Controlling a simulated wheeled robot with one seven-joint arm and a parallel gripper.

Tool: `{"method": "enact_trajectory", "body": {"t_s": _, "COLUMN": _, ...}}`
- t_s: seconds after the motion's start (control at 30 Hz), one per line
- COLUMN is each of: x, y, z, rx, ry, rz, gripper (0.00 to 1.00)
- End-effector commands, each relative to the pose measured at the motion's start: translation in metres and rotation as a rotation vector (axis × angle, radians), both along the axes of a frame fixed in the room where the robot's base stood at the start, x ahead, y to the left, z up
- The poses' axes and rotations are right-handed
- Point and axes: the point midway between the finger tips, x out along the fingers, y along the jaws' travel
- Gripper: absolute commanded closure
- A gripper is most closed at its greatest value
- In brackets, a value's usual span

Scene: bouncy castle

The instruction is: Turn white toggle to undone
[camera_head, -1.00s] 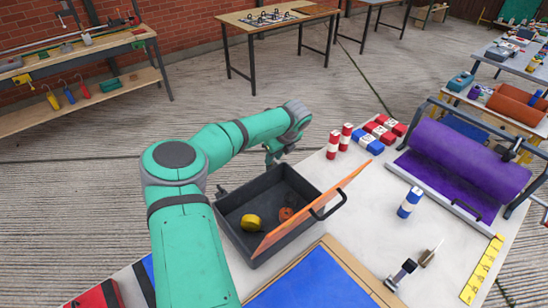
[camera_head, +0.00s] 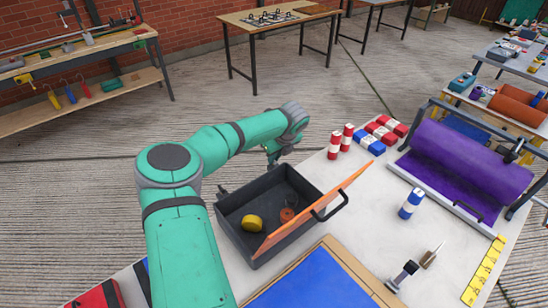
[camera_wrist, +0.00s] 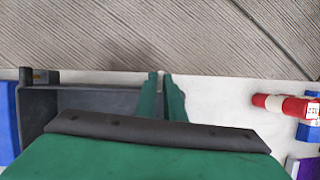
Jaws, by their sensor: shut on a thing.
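My gripper (camera_head: 272,160) is at the far right corner of the dark grey box (camera_head: 232,219), low beside its rim. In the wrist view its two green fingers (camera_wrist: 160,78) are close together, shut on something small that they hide. From its place at the box corner this is the white toggle, but I cannot see its surface or its angle. The box's orange lid (camera_head: 318,209) stands open, tilted, with a black handle (camera_head: 329,208). A dark latch (camera_head: 222,191) sits at the box's other far corner; it also shows in the wrist view (camera_wrist: 40,76).
A yellow roll (camera_head: 252,223) and an orange piece (camera_head: 287,215) lie in the box. Red and blue canisters (camera_head: 370,143) stand right of my gripper on the white table (camera_head: 375,190). A purple roll (camera_head: 465,160) is farther right.

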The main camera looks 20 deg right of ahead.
Motion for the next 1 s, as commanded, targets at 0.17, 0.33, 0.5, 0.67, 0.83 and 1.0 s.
{"method": "enact_trajectory", "body": {"t_s": 0.17, "x": -0.0010, "y": 0.0017, "z": -0.0005, "rx": -0.001, "ry": 0.003, "rz": -0.129, "gripper": 1.00}}
{"method": "enact_trajectory", "body": {"t_s": 0.33, "x": -0.0012, "y": 0.0030, "z": -0.0009, "rx": -0.002, "ry": 0.003, "rz": -0.287, "gripper": 1.00}}
{"method": "enact_trajectory", "body": {"t_s": 0.5, "x": -0.0011, "y": 0.0044, "z": -0.0009, "rx": -0.002, "ry": 0.004, "rz": -0.448, "gripper": 1.00}}
{"method": "enact_trajectory", "body": {"t_s": 0.67, "x": -0.0006, "y": 0.0055, "z": -0.0009, "rx": -0.002, "ry": 0.004, "rz": -0.599, "gripper": 1.00}}
{"method": "enact_trajectory", "body": {"t_s": 0.83, "x": -0.0001, "y": 0.0065, "z": -0.0011, "rx": -0.004, "ry": 0.003, "rz": -0.760, "gripper": 1.00}}
{"method": "enact_trajectory", "body": {"t_s": 1.0, "x": 0.0009, "y": 0.0076, "z": -0.0009, "rx": -0.004, "ry": 0.003, "rz": -0.921, "gripper": 1.00}}
